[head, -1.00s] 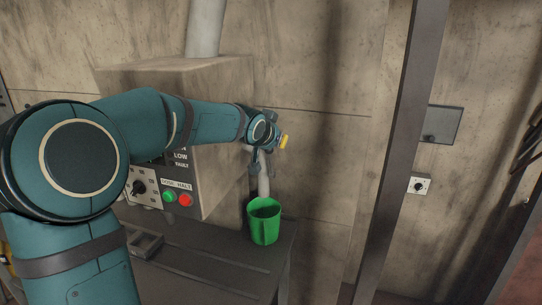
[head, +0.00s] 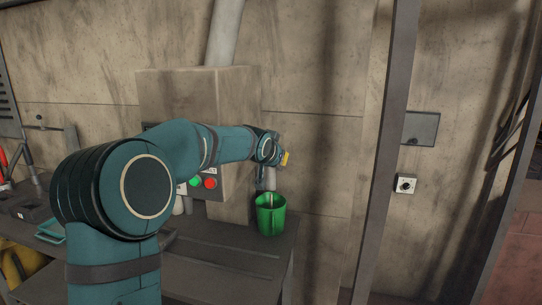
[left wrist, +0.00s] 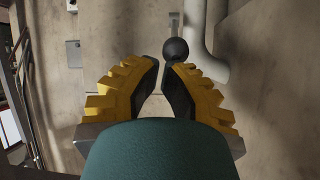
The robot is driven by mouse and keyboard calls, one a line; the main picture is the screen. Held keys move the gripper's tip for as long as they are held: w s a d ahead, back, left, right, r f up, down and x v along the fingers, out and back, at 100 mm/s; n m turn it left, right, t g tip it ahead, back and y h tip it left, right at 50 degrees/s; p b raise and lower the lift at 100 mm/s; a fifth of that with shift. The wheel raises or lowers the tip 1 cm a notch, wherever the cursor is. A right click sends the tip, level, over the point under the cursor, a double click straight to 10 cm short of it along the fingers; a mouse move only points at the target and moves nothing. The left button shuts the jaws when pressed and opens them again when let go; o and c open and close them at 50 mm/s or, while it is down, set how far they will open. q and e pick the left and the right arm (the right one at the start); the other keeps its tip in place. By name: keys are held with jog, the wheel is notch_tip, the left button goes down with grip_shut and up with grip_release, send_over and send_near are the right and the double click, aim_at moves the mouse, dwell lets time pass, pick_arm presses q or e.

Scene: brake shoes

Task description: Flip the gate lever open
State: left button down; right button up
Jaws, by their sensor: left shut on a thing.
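My left gripper (left wrist: 161,70) shows in the left wrist view with its yellow-backed fingers close together around a narrow gap. A black ball knob (left wrist: 176,48), which looks like the end of the gate lever, sits at the fingertips, against the right finger. In the head view the left gripper (head: 285,158) is at the right side of the grey machine box (head: 160,90), above a green cup (head: 270,214). A short pale spout (head: 270,179) points down over the cup. My right gripper is not in view.
The cup stands on a dark bench (head: 225,240). Green and red buttons (head: 210,183) show on the box front, partly behind my arm. A metal post (head: 393,140) rises to the right. The wall between box and post is bare.

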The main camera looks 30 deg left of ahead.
pick_arm(q)
jog(key=shift+w+a+f+p, duration=0.15)
jog(key=shift+w+p, duration=0.1)
jog(key=shift+w, duration=0.35)
jog(key=shift+w+a+f+p, duration=0.1)
jog(key=shift+w+a+p, duration=0.1)
jog(key=shift+w, duration=0.35)
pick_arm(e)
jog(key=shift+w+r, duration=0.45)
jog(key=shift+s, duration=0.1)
pick_arm(q)
notch_tip(320, 180, up, 5)
jog(key=p, duration=0.3)
jog(key=s+d+f+b, duration=0.3)
jog(key=s+f+b, duration=0.1)
jog(key=s, duration=0.5)
jog(key=shift+f, duration=0.3)
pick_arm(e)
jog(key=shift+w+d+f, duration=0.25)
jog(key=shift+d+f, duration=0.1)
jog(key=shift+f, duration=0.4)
pick_arm(q)
jog(key=shift+d, duration=0.1)
